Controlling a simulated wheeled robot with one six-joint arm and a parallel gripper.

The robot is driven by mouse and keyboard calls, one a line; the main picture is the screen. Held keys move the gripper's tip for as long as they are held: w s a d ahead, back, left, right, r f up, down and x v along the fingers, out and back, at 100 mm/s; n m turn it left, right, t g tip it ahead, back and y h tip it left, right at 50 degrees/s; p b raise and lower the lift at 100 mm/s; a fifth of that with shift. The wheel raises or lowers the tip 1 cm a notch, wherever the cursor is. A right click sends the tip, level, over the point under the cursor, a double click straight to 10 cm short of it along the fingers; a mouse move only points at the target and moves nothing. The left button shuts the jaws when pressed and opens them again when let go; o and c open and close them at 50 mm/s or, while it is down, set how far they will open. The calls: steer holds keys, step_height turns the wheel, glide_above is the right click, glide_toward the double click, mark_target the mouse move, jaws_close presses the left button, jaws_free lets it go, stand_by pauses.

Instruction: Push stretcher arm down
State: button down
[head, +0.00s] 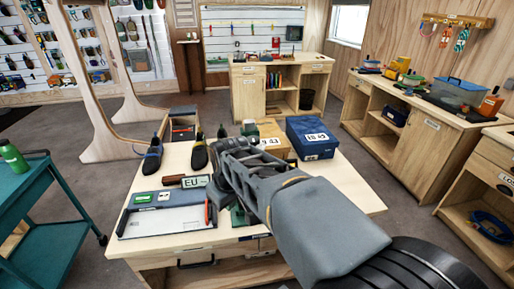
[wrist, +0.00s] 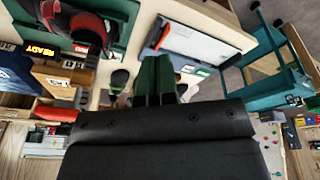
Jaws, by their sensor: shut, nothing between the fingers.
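My gripper (head: 226,165) reaches over the workbench (head: 345,198) in the head view, its fingers together and empty. In the wrist view the shut fingers (wrist: 157,82) show above the black gripper body. A green stretcher base (wrist: 118,22) with a red and black shoe-like shape (wrist: 80,24) lies at the upper left there, apart from the fingers. A dark bar (wrist: 50,14) beside it may be the stretcher arm; I cannot tell its angle. In the head view my arm hides most of the stretcher, and only a green part (head: 241,215) shows.
On the bench are dark shoes (head: 199,152), an EU sign (head: 195,181), a grey tray (head: 166,222), a cardboard box (head: 271,139) and a blue box (head: 312,138). A READY display (wrist: 42,50) shows in the wrist view. A teal cart (head: 45,200) stands left.

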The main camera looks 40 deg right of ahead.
steer(key=w+d+r+n+p, duration=0.1)
steer(key=w+d+r+p, duration=0.1)
steer(key=d+r, duration=0.2)
steer(key=w+d+r+n+g+p, duration=0.1)
steer(key=w+d+r+p, duration=0.1)
steer(key=d, duration=0.4)
steer(key=w+d+r+n+p, duration=0.1)
steer(key=w+d+r+p, duration=0.2)
steer(key=d+r+p, duration=0.1)
steer(key=shift+d+r+g+y, duration=0.3)
steer(key=shift+d+r, duration=0.3)
steer(key=shift+r, duration=0.3)
steer(key=shift+d+r+n, duration=0.1)
steer(key=shift+d+n, duration=0.2)
steer(key=shift+d, duration=0.2)
steer(key=f+b, duration=0.1)
steer(key=f, duration=0.1)
steer(key=f+b, duration=0.4)
steer(key=f, duration=0.1)
steer(key=shift+w+a, duration=0.2)
steer(key=shift+w, duration=0.15)
steer(key=shift+f, duration=0.15)
